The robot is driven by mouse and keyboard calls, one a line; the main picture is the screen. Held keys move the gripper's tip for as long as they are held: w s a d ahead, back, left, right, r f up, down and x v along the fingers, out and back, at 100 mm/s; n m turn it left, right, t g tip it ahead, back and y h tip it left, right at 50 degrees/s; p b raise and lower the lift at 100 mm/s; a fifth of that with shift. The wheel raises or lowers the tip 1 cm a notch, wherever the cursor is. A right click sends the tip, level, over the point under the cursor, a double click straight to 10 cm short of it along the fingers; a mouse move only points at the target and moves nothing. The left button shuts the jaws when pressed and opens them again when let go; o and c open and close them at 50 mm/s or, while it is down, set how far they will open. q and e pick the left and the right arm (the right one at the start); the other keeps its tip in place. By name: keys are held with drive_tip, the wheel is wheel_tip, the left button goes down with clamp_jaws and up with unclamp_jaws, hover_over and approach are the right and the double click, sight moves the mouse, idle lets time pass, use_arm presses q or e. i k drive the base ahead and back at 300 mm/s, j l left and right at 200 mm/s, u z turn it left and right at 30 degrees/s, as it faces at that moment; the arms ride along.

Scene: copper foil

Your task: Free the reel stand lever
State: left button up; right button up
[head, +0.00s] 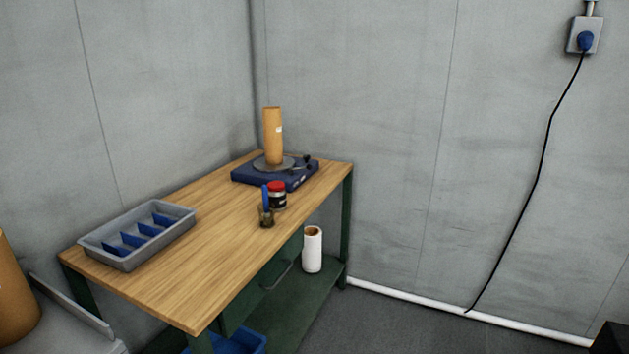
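The reel stand (273,176) is at the far end of the wooden workbench, near the wall corner. It has a dark blue base, a grey round plate and an upright copper-brown roll (273,137) on the plate. A small dark lever (306,162) shows at the right side of the plate; its exact position is too small to tell. A jar with a red lid (277,194) stands just in front of the stand. A small pot holding a blue-handled tool (266,214) stands in front of the jar. Neither of my grippers shows.
A grey tray with blue dividers (100,246) lies at the bench's left. The middle of the wooden bench top (205,265) is clear. A white roll (312,250) stands on the green lower shelf. A black cable (536,180) hangs from a wall socket (584,36).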

sight(309, 166)
drive_tip(key=i+l+u, duration=0.3)
drive_tip(key=u, duration=0.25)
drive_tip(key=i+l+u, duration=0.1)
drive_tip(key=u, duration=0.25)
drive_tip(key=i+l+u, duration=0.1)
drive_tip(key=l+u, duration=0.2)
drive_tip(key=i+l+u, duration=0.1)
drive_tip(key=l+u, duration=0.2)
drive_tip(key=l, duration=0.2)
drive_tip(key=l+u, duration=0.55)
drive_tip(key=l, duration=2.45)
drive_tip(key=i, duration=0.05)
